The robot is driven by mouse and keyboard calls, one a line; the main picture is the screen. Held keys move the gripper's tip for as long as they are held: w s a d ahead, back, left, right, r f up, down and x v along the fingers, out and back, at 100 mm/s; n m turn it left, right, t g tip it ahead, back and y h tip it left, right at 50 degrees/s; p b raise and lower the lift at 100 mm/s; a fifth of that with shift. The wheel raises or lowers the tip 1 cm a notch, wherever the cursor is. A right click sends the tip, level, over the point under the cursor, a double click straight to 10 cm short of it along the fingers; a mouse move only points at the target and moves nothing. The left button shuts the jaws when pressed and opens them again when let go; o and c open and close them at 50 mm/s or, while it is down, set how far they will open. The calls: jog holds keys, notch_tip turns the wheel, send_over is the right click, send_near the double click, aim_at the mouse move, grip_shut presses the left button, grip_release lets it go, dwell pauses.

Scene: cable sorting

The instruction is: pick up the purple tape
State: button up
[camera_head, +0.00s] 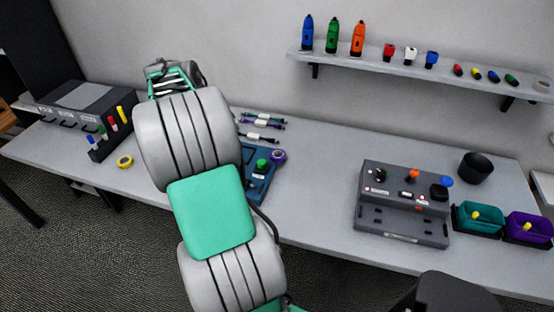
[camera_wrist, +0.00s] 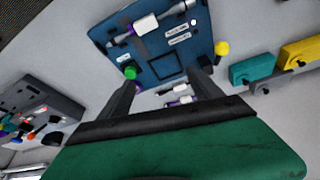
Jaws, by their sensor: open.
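The purple tape (camera_head: 279,156) is a small roll lying on the table, just right of the blue board (camera_head: 262,185) and its green knob in the head view. The blue board (camera_wrist: 150,35) shows beyond the fingertips, with a green knob (camera_wrist: 130,72) near the left finger. In the head view my arm hides part of the board, and my fingers are not visible.
Several cables (camera_head: 262,124) lie behind the board. A yellow tape roll (camera_head: 125,161) lies at left. A grey control box (camera_head: 402,205), black cup (camera_head: 475,168), teal bin (camera_head: 478,220) and purple bin (camera_head: 529,229) stand at right. A wall shelf (camera_head: 420,70) hangs above. The table between board and box is clear.

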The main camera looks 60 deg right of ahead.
aim_at(276, 151)
jog(key=s+d+f+m, duration=0.2)
jog(key=s+d+f, duration=0.2)
jog(key=s+d+f+m+g+p, duration=0.1)
jog(key=s+d+f+m, duration=0.1)
jog(key=s+d+f, duration=0.2)
jog(key=s+d+f+m+g+p, duration=0.1)
jog(key=s+d+f+m, duration=0.1)
jog(key=s+d+f, duration=0.2)
jog(key=shift+d+f, duration=1.1)
jog(key=shift+d, duration=0.15)
jog(key=shift+d+f, duration=0.1)
jog(key=shift+f, duration=0.2)
jog(key=c, duration=1.4)
jog(key=shift+r, duration=0.15)
